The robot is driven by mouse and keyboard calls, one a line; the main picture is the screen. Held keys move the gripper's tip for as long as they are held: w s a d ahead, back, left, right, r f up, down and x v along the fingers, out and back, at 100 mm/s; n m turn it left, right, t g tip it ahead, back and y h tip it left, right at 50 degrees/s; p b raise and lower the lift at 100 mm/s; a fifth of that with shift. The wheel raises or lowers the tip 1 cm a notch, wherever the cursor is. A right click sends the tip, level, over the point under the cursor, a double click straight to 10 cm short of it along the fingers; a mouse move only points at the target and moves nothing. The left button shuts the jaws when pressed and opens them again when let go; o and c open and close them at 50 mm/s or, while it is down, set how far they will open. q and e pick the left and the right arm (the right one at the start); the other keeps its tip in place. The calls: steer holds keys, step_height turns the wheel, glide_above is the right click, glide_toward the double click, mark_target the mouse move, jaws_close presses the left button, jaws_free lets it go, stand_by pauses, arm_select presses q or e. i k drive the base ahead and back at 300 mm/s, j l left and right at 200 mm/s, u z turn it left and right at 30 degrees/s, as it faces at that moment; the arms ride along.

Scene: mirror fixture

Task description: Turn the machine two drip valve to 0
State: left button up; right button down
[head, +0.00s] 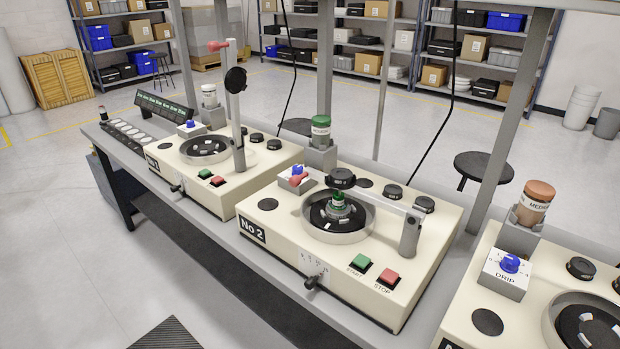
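Machine two (370,275), a cream box labelled No 2, stands mid-bench. Its drip valve is a blue knob (297,170) on a small white box (283,183) at its back left corner, below a green-capped bottle (320,130). The knob's pointer and the scale numbers are too small or covered to read. Neither of my grippers is in view.
Machine one (220,185) stands left, its arm (236,110) raised. A third machine (465,320) at right has its own blue knob (510,263) marked DRIP. Grey uprights (505,125) rise behind the machines. Green start (360,263) and red stop (388,277) buttons sit at machine two's front.

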mark_target(297, 169)
steer(key=i+j+z, duration=0.1)
steer(key=j, duration=0.3)
steer(key=i+j+z, duration=0.1)
steer(key=i+j, duration=0.15)
steer(key=j, duration=0.2)
steer(key=i+j, duration=0.15)
steer(key=j, duration=0.3)
steer(key=i+j+z, duration=0.15)
steer(key=j, duration=0.3)
steer(key=i+j+z, duration=0.1)
steer(key=j, duration=0.35)
steer(key=i+j+z, duration=0.1)
steer(key=j, duration=0.35)
